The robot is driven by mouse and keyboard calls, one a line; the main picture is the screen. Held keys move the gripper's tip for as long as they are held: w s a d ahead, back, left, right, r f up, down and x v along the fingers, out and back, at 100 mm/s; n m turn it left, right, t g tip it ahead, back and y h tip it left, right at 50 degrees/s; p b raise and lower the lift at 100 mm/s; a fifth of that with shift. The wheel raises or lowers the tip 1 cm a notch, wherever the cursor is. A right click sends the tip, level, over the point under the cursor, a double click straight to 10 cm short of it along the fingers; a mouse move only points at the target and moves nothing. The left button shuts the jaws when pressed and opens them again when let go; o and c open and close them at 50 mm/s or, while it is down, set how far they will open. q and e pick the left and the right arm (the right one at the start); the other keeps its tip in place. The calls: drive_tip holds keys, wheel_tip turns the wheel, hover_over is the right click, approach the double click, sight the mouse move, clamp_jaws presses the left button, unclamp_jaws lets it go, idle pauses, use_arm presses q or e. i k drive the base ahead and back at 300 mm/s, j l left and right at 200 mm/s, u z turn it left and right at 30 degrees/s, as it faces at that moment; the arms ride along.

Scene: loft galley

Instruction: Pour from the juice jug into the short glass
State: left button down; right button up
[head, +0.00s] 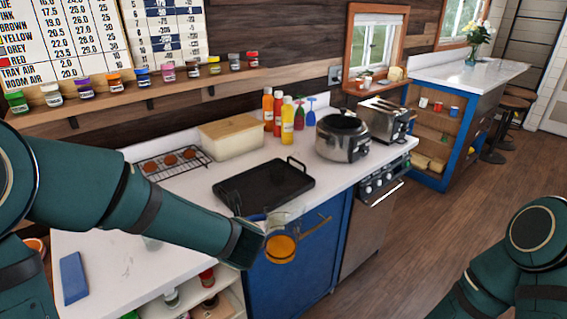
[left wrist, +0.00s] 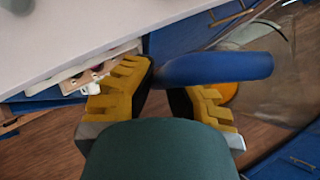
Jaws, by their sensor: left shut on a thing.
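The juice jug (head: 281,248) is clear, with orange juice low in it and a blue handle. It hangs off the counter's front edge, before the blue cabinet, and looks roughly upright. In the left wrist view the blue handle (left wrist: 215,68) lies between the yellow fingers of my left gripper (left wrist: 172,80), which is shut on it. The clear jug body is at the right there. My left forearm hides most of this gripper in the head view. A small clear glass (head: 152,242), probably the short glass, stands on the counter, mostly hidden behind my left arm. My right gripper is out of view.
On the counter (head: 120,275) are a black griddle tray (head: 262,186), a cooling rack (head: 175,162), a bin (head: 231,138), bottles (head: 278,112), a cooker (head: 342,138) and a blue block (head: 73,278). Open shelves with jars (head: 207,277) lie below. Floor is clear at right.

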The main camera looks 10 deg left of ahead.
sight(277, 173)
drive_tip(key=i+l, duration=0.8)
drive_tip(key=i+j, duration=0.1)
drive_tip(key=i, duration=0.4)
